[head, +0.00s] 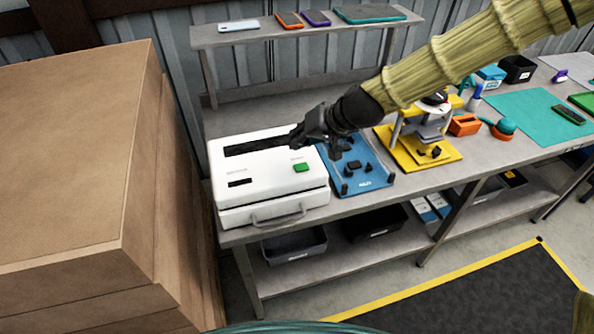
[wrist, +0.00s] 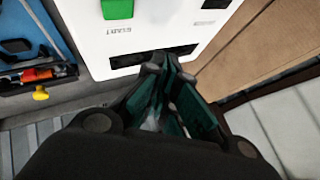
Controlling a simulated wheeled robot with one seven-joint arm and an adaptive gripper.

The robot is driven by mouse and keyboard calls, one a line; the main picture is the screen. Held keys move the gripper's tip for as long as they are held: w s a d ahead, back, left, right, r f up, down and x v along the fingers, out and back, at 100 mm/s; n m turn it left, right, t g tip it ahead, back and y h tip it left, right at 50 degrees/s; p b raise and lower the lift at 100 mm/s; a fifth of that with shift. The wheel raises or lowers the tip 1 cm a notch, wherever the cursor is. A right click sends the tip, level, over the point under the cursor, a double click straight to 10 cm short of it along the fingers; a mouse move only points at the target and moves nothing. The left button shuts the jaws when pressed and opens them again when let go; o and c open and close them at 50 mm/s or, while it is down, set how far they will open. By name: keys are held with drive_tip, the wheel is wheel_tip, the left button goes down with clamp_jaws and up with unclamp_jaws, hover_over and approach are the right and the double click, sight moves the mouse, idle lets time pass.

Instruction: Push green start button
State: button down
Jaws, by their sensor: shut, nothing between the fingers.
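The green start button (head: 301,167) sits on top of a white boxy machine (head: 262,190) on the workbench, near its right edge. In the wrist view the green button (wrist: 117,8) is at the top, left of centre, with a label reading START beside it. My gripper (head: 296,140) is above the rear part of the machine's top, near a dark slot, behind the button in the head view. In the wrist view my gripper (wrist: 165,65) is shut and empty, with its tips over the dark slot. The tips are apart from the button. I cannot tell whether they touch the machine.
Large stacked cartons (head: 70,170) stand left of the bench. A blue mat with dark parts (head: 362,183) and a yellow fixture (head: 430,155) lie to the right. A shelf (head: 300,30) with phones runs behind. The machine has a front handle (head: 278,217).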

sight(304, 164)
drive_tip(key=shift+w+d+r, duration=0.4)
drive_tip(key=shift+w+r, duration=0.05)
drive_tip(key=shift+r, duration=0.15)
drive_tip(key=shift+w+d+r, duration=0.4)
drive_tip(key=shift+r, duration=0.2)
drive_tip(key=shift+f+b, duration=3.3)
drive_tip(key=shift+f, duration=1.15)
drive_tip(key=shift+f+b, duration=0.3)
drive_tip(key=shift+f, duration=0.1)
drive_tip(key=shift+f+b, duration=0.3)
drive_tip(key=shift+f, duration=0.15)
drive_tip(key=shift+r, duration=0.1)
drive_tip(key=shift+r+p, duration=0.65)
drive_tip(key=shift+r, duration=0.15)
